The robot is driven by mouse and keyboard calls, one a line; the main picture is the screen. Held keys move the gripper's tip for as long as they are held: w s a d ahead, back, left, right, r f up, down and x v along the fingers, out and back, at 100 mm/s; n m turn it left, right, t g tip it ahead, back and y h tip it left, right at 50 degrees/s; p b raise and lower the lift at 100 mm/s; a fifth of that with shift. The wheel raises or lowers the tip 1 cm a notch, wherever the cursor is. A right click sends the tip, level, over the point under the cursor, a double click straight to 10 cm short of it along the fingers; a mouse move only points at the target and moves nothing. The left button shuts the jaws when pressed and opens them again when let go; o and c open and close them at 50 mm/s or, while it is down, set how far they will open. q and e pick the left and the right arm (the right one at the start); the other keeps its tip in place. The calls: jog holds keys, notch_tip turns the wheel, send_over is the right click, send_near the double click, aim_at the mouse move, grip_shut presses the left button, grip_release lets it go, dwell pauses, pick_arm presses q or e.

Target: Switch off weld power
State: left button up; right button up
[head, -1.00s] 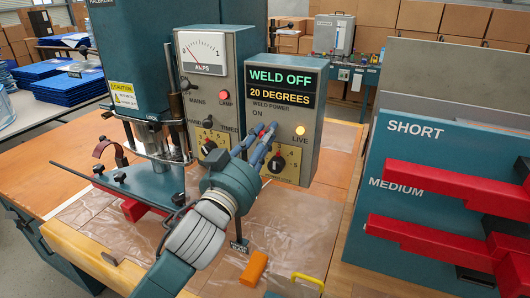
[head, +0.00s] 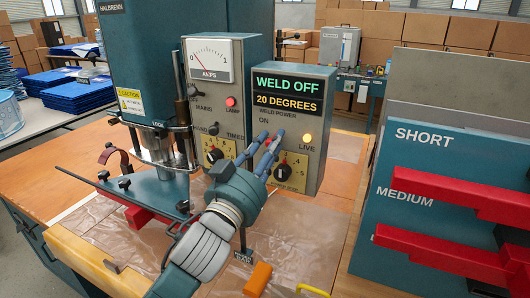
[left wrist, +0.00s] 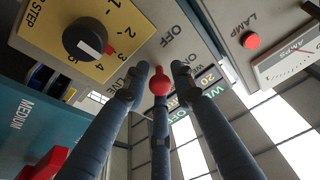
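The weld power box (head: 322,115) shows "WELD OFF" and "20 DEGREES" on its display (head: 286,92). Its amber LIVE lamp (head: 307,138) glows. My left gripper (head: 270,138) is in front of this box at the weld power switch. In the left wrist view, the red-tipped switch (left wrist: 160,82) sits among my three finger ends (left wrist: 160,75), near the OFF marking. The fingers converge around it, but whether they grip it is unclear. My fingers hide the switch for the most part in the head view. My right gripper is not in view.
The step dial (head: 283,170) is just below my fingers. The mains box (head: 240,60) with a gauge and red lamp stands to the left, beside the teal press column (head: 150,60). Red bars (head: 450,192) on the size rack (head: 385,215) project at right. An orange block (head: 258,279) lies in front.

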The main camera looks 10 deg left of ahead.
pick_arm(q)
jog(key=v, duration=1.1)
jog(key=shift+s+f, duration=0.2)
jog(key=shift+s, duration=0.2)
jog(key=shift+a, duration=0.15)
